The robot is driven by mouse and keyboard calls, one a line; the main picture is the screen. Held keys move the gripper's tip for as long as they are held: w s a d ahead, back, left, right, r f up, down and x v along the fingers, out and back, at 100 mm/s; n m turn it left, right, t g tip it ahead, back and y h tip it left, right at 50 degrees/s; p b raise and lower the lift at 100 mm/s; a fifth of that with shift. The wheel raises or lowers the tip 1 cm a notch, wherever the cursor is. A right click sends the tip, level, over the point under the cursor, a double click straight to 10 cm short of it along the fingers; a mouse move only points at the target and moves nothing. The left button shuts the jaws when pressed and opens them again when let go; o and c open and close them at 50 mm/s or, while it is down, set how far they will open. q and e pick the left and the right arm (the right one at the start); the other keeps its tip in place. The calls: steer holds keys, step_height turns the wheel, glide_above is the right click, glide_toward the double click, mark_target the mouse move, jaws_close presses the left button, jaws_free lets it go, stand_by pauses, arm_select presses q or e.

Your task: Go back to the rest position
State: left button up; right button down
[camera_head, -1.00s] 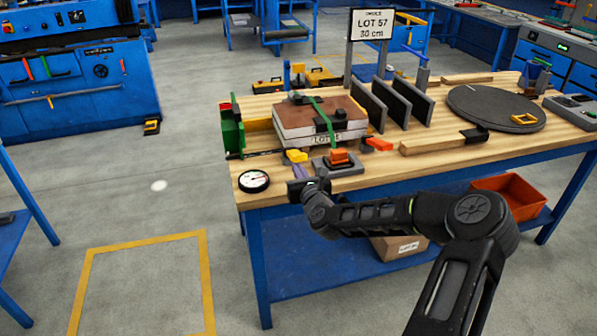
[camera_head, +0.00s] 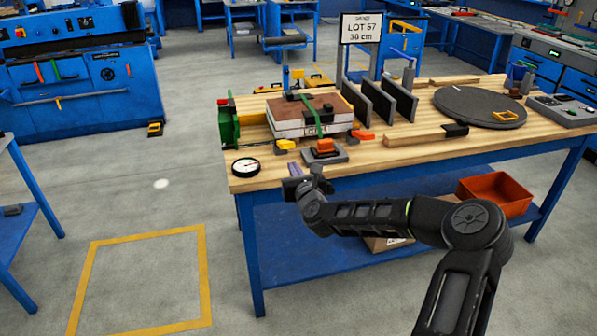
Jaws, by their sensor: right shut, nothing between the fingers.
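My right gripper (camera_head: 305,184) is at the front edge of the wooden workbench (camera_head: 420,160), near its left corner. It is shut and empty. My right arm reaches in from the lower right, in front of the bench. The sandwich panel stack (camera_head: 305,122), brown on top and white at the side, lies on the bench behind the gripper, with a green strap across it. A small grey block with an orange top (camera_head: 324,151) sits between the stack and the gripper. My left gripper is not in view.
A round dial gauge (camera_head: 246,166) lies at the bench's left corner. Dark upright plates (camera_head: 385,102) and a dark round disc (camera_head: 480,106) stand further right. An orange bin (camera_head: 495,194) is on the lower shelf. Floor left of the bench is clear, with a yellow outline (camera_head: 205,270).

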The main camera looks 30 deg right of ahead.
steer(key=shift+f, duration=0.1)
stand_by(0.5)
steer(key=s+a+f+n+g+y, duration=0.35)
steer(key=s+a+f+n, duration=0.35)
steer(key=a+f+n, duration=0.5)
steer(key=s+a+f+n+g+y, duration=0.3)
steer(key=s+a+f+n+y, duration=0.2)
steer(key=s+a+f+n, duration=0.55)
steer(key=s+a+f+n+g, duration=0.4)
steer(key=s+a+n, duration=0.3)
steer(key=s, duration=0.5)
steer(key=s+a+f+n+g, duration=0.4)
steer(key=s+a+f+n, duration=0.3)
steer(key=s, duration=0.5)
steer(key=shift+s+a+f+n+g, duration=0.2)
steer(key=shift+a+n+g, duration=0.15)
steer(key=shift+a+n, duration=0.25)
